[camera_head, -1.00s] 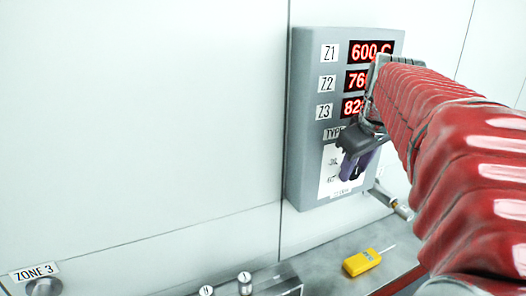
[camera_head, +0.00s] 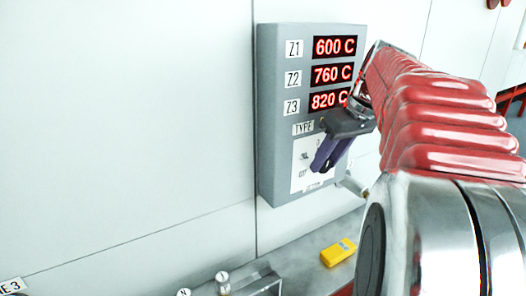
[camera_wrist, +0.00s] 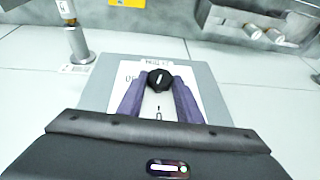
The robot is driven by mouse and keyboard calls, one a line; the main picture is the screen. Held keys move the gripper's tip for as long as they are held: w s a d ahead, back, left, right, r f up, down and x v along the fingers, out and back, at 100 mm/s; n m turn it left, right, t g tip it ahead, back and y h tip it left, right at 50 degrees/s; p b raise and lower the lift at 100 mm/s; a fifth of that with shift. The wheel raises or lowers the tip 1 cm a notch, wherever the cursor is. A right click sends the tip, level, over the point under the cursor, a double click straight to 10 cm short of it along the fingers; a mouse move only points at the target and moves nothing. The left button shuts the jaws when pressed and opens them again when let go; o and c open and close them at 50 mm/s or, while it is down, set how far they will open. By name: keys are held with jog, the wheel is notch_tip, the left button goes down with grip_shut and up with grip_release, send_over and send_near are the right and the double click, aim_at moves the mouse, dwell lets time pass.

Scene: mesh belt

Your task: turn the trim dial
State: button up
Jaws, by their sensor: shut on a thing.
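The trim dial (camera_wrist: 159,80) is a black round knob with a white mark, on a white plate (camera_wrist: 127,73) on the grey panel in the wrist view. My gripper (camera_wrist: 160,82) has its two purple fingers on either side of the dial, shut on it. In the head view my gripper (camera_head: 322,166) reaches the lower part of the grey control panel (camera_head: 268,110), over the white plate. There the fingers hide the dial. Red displays on the panel read 600 C, 760 C and 820 C beside labels Z1, Z2 and Z3.
A yellow handheld device (camera_head: 338,252) lies on the grey ledge (camera_head: 305,270) below the panel. Small round-topped posts (camera_head: 222,282) stand at the lower left. White wall panels left of the control panel are clear. My red-sleeved arm fills the right side.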

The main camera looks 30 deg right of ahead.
jog(key=y, duration=0.3)
jog(key=shift+d+f+m+y, duration=0.15)
jog(key=shift+d+m+y, duration=0.15)
jog(key=shift+d+m, duration=0.1)
jog(key=shift+d+f+m+y, duration=0.15)
jog(key=shift+m+y, duration=0.1)
jog(key=shift+y, duration=0.8)
jog(key=shift+d+f+m+y, duration=0.15)
jog(key=shift+m+y, duration=0.1)
jog(key=shift+y, duration=0.8)
jog(key=shift+r, duration=0.1)
jog(key=o, duration=1)
jog(key=shift+o, duration=0.2)
jog(key=shift+s, duration=0.1)
